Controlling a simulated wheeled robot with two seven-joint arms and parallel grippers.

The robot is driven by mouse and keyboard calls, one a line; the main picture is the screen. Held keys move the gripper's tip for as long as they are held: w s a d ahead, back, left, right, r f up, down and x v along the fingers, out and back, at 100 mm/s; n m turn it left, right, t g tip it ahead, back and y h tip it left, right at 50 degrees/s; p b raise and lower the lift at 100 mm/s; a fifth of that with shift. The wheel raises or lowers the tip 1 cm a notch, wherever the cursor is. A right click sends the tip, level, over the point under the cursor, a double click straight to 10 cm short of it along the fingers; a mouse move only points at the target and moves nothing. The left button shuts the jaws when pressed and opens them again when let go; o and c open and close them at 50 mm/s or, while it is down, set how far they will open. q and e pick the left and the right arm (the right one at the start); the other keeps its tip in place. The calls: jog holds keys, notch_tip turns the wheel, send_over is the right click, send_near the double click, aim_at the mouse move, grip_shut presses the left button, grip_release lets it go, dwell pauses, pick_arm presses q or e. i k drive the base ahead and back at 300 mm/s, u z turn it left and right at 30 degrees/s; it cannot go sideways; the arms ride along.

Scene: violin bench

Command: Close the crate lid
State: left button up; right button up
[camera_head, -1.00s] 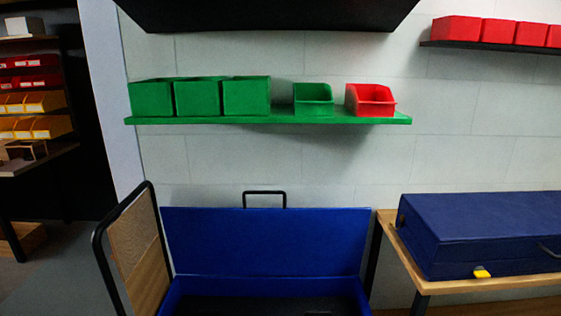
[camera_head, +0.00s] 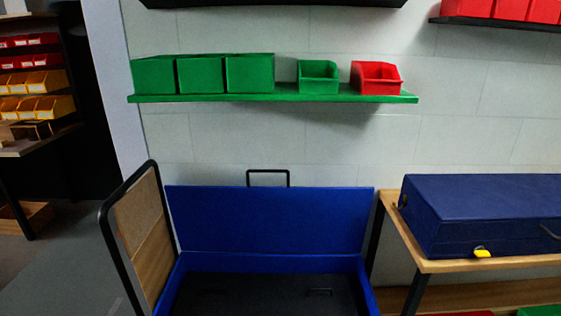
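A blue crate (camera_head: 215,263) stands open low in the middle of the head view. Its blue lid (camera_head: 270,219) stands raised along the back edge, facing me. The crate's inside (camera_head: 265,294) is dark, with a faint raised shape on the floor; its front is cut off by the lower picture edge. A black handle loop (camera_head: 268,178) shows above the lid's top edge. Neither of my grippers is in view.
A black-framed wooden panel (camera_head: 136,235) stands upright left of the crate. At right, a navy case (camera_head: 480,215) with a yellow tag lies on a wooden table (camera_head: 440,266). A green shelf (camera_head: 270,98) with bins hangs on the wall above.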

aim_at(314, 219)
jog(key=z, duration=0.2)
jog(key=i, duration=1.4)
jog(key=z, duration=0.2)
